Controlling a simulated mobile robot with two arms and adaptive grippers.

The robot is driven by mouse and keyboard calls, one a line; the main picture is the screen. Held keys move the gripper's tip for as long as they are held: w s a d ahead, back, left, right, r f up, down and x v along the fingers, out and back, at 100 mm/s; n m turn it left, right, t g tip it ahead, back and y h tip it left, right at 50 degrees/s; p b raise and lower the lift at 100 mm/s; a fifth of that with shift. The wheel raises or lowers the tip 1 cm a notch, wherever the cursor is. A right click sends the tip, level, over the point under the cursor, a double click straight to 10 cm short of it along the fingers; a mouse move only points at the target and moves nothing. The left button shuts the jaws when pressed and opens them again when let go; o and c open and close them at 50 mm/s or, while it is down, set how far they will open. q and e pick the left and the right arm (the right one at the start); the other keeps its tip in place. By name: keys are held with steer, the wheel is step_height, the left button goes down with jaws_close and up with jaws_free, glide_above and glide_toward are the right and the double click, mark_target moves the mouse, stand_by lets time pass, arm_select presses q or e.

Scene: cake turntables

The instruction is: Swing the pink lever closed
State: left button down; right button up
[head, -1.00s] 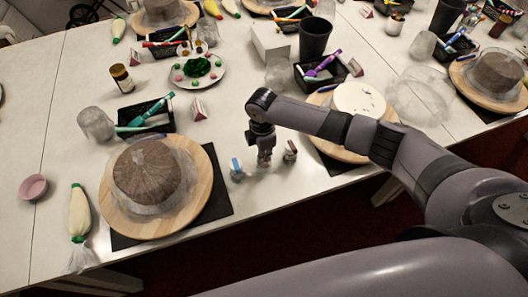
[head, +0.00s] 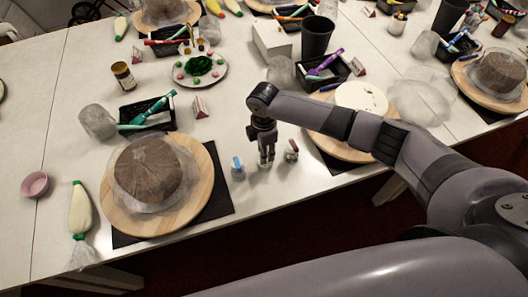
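A small whitish fitting with a dull pinkish-brown upper part (head: 291,151) stands near the table's front edge, just right of my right gripper; I cannot tell for sure that this is the pink lever. A similar small fitting with a blue top (head: 237,168) stands to the gripper's left. My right gripper (head: 266,160) points down between the two, close above the table. Its two fingers show a narrow gap and seem empty. They hide what is directly behind them. My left gripper is not in view.
A cake on a wooden turntable (head: 205,205) stands to the left, and a white cake (head: 360,98) lies partly behind my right arm. A black tray of tools (head: 142,114), a paper cup-like pink bowl (head: 34,185) and a piping bag (head: 80,212) are around. The table's front edge is near.

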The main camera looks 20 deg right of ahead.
step_height(320, 180, up, 11)
steer(key=shift+f, duration=0.15)
stand_by(0.5)
